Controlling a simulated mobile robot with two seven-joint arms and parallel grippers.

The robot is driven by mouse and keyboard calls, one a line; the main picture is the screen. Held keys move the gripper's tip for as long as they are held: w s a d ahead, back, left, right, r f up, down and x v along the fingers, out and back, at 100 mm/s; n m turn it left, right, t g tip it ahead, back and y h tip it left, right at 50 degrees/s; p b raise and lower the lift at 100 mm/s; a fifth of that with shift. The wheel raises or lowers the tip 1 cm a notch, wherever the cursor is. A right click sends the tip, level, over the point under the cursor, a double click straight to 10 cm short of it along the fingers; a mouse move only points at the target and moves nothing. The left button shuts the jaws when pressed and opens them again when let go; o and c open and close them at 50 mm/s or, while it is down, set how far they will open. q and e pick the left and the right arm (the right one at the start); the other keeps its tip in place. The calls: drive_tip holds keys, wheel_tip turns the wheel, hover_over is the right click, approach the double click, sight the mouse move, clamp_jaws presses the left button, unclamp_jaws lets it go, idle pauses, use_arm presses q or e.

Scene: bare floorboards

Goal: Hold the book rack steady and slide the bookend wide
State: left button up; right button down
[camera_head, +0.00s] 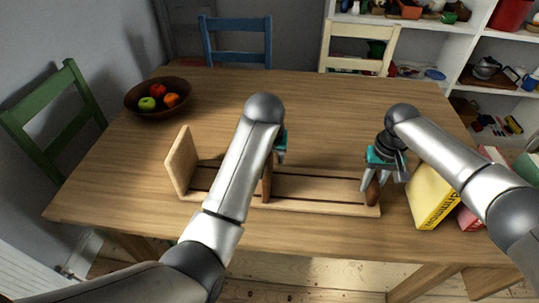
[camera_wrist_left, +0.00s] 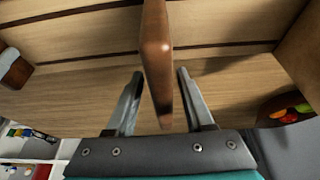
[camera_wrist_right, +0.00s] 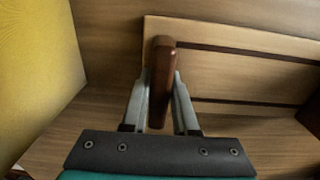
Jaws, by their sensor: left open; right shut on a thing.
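The book rack (camera_head: 315,188) is a long pale wooden base with dark grooves and a pale upright end panel (camera_head: 181,163) at its left. A dark brown upright, apparently the bookend (camera_head: 267,187), stands across the middle of the base, partly hidden by my left arm. In the left wrist view the bookend (camera_wrist_left: 157,60) is between the fingers of my left gripper (camera_wrist_left: 159,80), which is open with gaps at both sides. My right gripper (camera_wrist_right: 160,85) is shut on the brown post (camera_wrist_right: 159,60) at the rack's right end; the post also shows in the head view (camera_head: 373,194).
A yellow book (camera_head: 432,197) and further books stand right of the rack, close to my right gripper. A bowl (camera_head: 135,103) of fruit sits at the back left. Green, blue and cream chairs surround the wooden table (camera_head: 330,105). The base between bookend and right post is clear.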

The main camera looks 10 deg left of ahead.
sight(268, 168)
drive_tip(key=shift+a, duration=0.1)
use_arm(q)
drive_tip(key=shift+v, duration=3.8)
use_arm(e)
drive_tip(key=c, duration=0.6)
unclamp_jaws()
